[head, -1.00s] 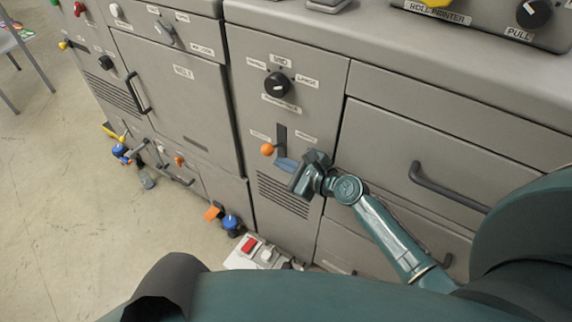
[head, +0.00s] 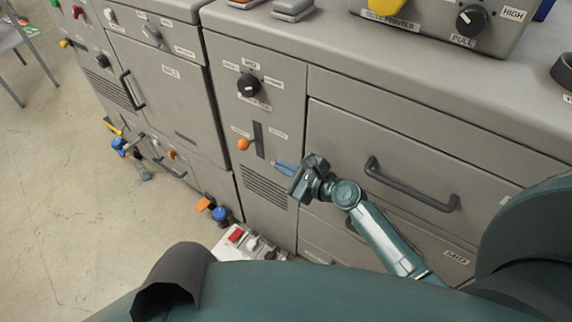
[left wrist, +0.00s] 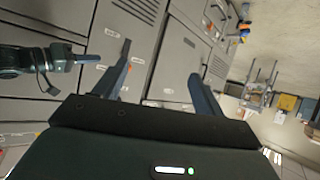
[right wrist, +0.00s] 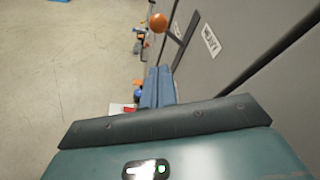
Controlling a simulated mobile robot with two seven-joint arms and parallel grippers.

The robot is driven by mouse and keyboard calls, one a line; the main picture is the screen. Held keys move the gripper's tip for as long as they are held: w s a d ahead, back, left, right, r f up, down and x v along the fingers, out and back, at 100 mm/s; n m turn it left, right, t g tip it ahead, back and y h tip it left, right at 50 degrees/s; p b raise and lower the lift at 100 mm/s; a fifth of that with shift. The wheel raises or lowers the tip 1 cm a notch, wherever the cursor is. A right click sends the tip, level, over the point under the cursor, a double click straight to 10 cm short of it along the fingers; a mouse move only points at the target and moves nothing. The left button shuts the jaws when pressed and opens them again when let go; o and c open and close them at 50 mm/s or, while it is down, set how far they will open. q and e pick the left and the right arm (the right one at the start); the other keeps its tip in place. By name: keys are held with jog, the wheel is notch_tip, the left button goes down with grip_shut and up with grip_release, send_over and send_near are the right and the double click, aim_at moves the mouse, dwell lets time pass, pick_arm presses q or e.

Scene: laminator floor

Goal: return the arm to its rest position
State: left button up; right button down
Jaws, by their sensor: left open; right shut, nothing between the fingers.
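My right gripper (head: 284,168) is in front of the grey machine panel (head: 272,205), to the right of an orange-knobbed lever (head: 243,144) and its dark slot. A gap shows between fingers and knob. Its blue fingers are together and empty in the right wrist view (right wrist: 158,86), with the orange knob (right wrist: 158,22) beyond them. My left gripper (left wrist: 164,78) is open and empty in the left wrist view, its two dark fingers wide apart with grey panels behind. It is not seen in the head view. My right gripper also shows at that view's left (left wrist: 78,58).
A drawer handle (head: 410,186) sticks out right of my right gripper. A black dial (head: 247,85) is above the lever. A white box with a red switch (head: 236,236) and a blue knob (head: 220,214) are low by the floor. Open floor (head: 60,200) lies to the left.

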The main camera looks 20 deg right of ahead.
pick_arm(q)
jog(key=shift+w+a, duration=0.15)
jog(key=shift+a, duration=0.05)
dwell(0.3)
jog(key=shift+s+a+r+g+y+p, duration=0.25)
jog(key=shift+a+r+p, duration=0.2)
jog(key=shift+p, duration=1)
jog(key=shift+s+a+r+g+y+p, duration=0.15)
jog(key=shift+a+r+y+p, duration=0.2)
jog(key=shift+p, duration=1.05)
pick_arm(e)
jog(key=s+a+r+n+g+h, duration=0.1)
jog(key=s+n+g+h, duration=0.1)
jog(key=s+n, duration=1.8)
jog(key=shift+s+r+n+h, duration=0.35)
jog(key=shift+n+h, duration=0.55)
jog(key=shift+n, duration=2.9)
